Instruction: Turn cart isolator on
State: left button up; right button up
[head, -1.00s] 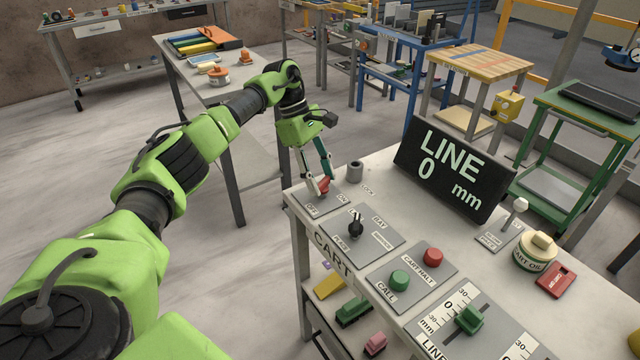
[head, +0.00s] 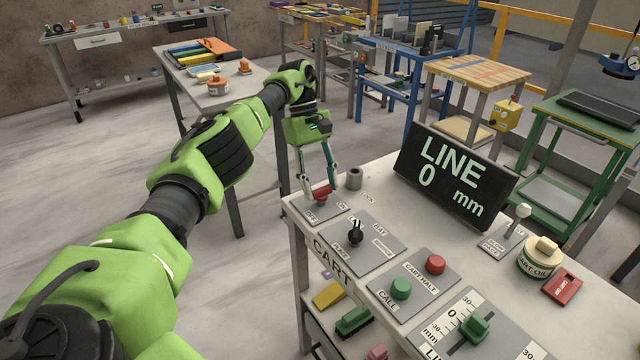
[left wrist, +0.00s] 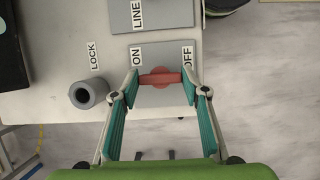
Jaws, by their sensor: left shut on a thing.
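The cart isolator is a red rotary handle (head: 321,196) on a grey plate (left wrist: 160,97) marked ON and OFF, at the near left corner of the cart top. In the left wrist view the handle (left wrist: 160,79) lies crosswise between the two labels. My left gripper (head: 320,192) reaches down from above and is shut on the handle, one fingertip at each end; its fingers (left wrist: 161,85) also show in the left wrist view. My right gripper is not in view.
A grey cylinder (head: 354,178) near the LOCK label stands close beside the plate. A black selector knob (head: 355,232), green CALL button (head: 401,288), red CART HALT button (head: 435,264) and LINE display (head: 455,175) share the cart top.

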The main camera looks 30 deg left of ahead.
pick_arm(q)
jog(key=o, duration=1.1)
notch_tip(320, 180, up, 10)
dwell(0.5)
